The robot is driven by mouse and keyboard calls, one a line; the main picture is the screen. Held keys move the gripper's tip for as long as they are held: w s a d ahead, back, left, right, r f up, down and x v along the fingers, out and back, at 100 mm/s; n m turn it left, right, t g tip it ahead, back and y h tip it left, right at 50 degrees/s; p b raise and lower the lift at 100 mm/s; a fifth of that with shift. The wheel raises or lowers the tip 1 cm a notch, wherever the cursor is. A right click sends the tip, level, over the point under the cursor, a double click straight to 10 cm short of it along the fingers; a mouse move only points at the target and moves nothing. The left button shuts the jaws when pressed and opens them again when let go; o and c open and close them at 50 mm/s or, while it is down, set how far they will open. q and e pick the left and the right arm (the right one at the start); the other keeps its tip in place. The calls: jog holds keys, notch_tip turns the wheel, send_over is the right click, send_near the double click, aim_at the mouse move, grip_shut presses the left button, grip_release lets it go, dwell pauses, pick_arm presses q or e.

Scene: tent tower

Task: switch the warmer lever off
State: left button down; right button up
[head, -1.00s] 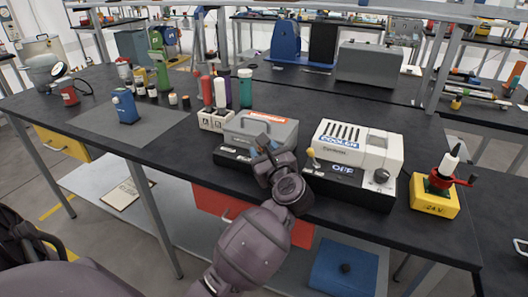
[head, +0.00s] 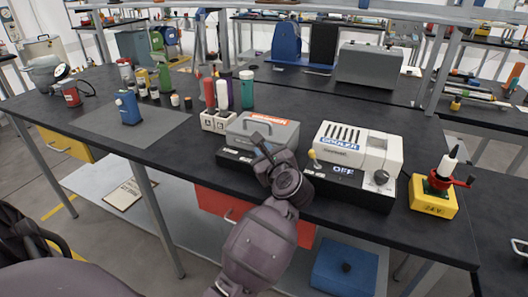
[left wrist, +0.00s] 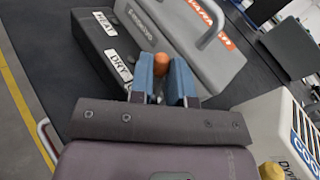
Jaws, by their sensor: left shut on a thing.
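The warmer (head: 283,133) is a grey box with a handle and an orange label, on a black base, standing on the black bench. In the left wrist view its body (left wrist: 185,35) lies ahead, with white HEAT and DRY plates on the dark front base. An orange lever knob (left wrist: 161,63) shows between the blue fingers of my left gripper (left wrist: 162,82). My left gripper (head: 263,145) is at the front of the warmer, shut on the lever. The lever's shaft is hidden by the fingers, so I cannot tell its exact setting. My right gripper is out of view.
A white cooler (head: 358,148) with a yellow-tipped lever and OFF display stands close right of the warmer. A yellow box (head: 433,198) sits further right. A white holder (head: 217,122) with bottles stands left. A blue device (head: 127,108) sits on the grey mat.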

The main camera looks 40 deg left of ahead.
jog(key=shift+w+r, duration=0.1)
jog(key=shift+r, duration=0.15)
pick_arm(q)
jog(key=shift+a, duration=0.1)
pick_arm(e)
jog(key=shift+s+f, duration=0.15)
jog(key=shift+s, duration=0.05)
pick_arm(q)
jog(key=c, duration=1.1)
grip_release()
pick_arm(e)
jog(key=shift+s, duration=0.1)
